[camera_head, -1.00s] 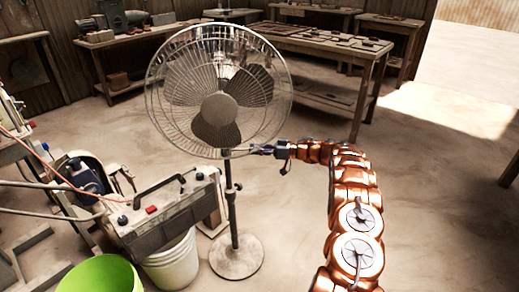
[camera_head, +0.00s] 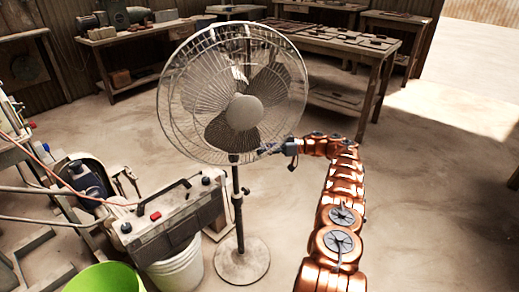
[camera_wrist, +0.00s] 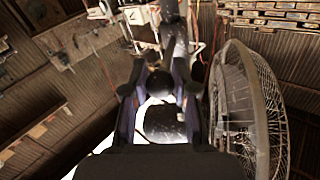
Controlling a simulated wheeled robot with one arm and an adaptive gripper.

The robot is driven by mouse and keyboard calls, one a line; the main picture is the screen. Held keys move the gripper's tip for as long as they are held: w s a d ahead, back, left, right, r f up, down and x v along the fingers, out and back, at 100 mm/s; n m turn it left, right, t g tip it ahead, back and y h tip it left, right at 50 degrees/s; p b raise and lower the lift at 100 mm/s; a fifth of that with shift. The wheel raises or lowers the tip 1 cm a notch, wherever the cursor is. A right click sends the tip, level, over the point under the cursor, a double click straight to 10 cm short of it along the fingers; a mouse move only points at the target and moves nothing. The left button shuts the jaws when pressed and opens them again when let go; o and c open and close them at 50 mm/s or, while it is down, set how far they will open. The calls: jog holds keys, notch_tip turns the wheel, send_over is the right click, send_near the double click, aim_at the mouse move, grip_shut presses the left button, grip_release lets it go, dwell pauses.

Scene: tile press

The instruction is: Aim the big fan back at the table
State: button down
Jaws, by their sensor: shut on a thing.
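The big fan (camera_head: 178,95) stands upright on a round base, its wire cage facing me and turned somewhat to the right. It also shows at the right of the wrist view (camera_wrist: 272,110). My gripper (camera_head: 268,150) is at the lower right of the cage, shut on a part of the fan. The cage hides the exact spot it grips. In the wrist view, my fingers (camera_wrist: 162,85) close around a dark part beside the cage. A wooden table (camera_head: 325,45) with flat pieces on it stands behind the fan.
A machine with a grey box (camera_head: 165,222), hoses and red and white cables stands left of the fan. A white bucket (camera_head: 178,268) and a green bucket (camera_head: 98,280) are below it. Another workbench (camera_head: 125,38) stands at the back left. Floor right of my arm is clear.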

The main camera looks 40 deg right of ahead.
jog(key=shift+w+a, duration=0.1)
jog(key=shift+a, duration=0.05)
jog(key=c, duration=1.1)
grip_release()
jog(key=shift+c, duration=0.2)
jog(key=shift+o, duration=1.2)
jog(key=shift+r, duration=0.1)
jog(key=shift+r, duration=4.95)
